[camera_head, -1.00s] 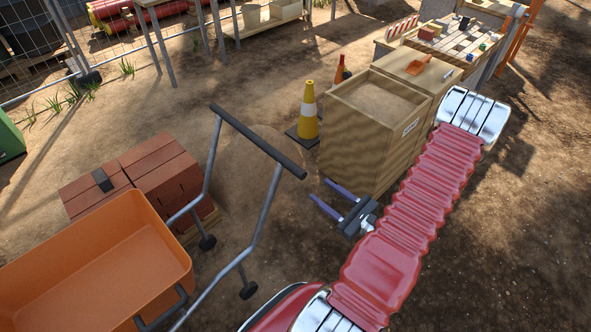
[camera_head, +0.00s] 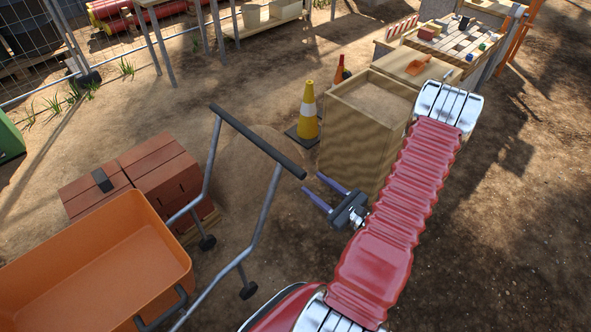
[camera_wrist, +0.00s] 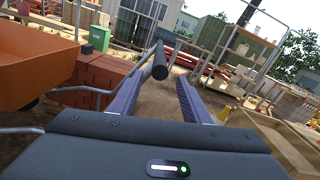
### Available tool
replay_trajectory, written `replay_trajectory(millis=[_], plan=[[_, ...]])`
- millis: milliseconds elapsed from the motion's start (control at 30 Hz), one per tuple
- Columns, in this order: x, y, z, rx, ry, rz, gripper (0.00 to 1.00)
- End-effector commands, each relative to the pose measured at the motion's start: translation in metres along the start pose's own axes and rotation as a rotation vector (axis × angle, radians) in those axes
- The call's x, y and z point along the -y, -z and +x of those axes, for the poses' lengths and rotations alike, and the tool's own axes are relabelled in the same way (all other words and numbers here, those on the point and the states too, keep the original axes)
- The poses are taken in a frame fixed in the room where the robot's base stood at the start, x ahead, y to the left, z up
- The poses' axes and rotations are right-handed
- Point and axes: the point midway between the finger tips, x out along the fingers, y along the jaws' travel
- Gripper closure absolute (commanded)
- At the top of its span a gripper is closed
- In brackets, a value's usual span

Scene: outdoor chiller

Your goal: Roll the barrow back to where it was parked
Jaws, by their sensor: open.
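The barrow has an orange tub (camera_head: 95,260) at the lower left of the head view, with grey tube legs and a dark handle bar (camera_head: 257,140) held up at its right end. My gripper (camera_head: 312,186) is open and empty, to the right of and just below the bar's near end in the picture, apart from it. In the wrist view the bar (camera_wrist: 159,62) appears end-on beyond and between my open fingers (camera_wrist: 160,105). The orange tub (camera_wrist: 35,62) shows at the left edge there.
Stacked red bricks (camera_head: 155,172) stand behind the tub. A wooden sand box (camera_head: 360,140) and a yellow-white cone (camera_head: 308,112) stand behind my gripper. A cluttered table (camera_head: 450,45) is farther back. Bare dirt lies between barrow and box.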

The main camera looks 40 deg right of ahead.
Motion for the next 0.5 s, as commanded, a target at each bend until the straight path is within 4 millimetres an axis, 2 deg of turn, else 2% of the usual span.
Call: replay_trajectory(millis=[500], plan=[[-0.001,0.000,0.058,0.001,-0.004,-0.002,0.57]])
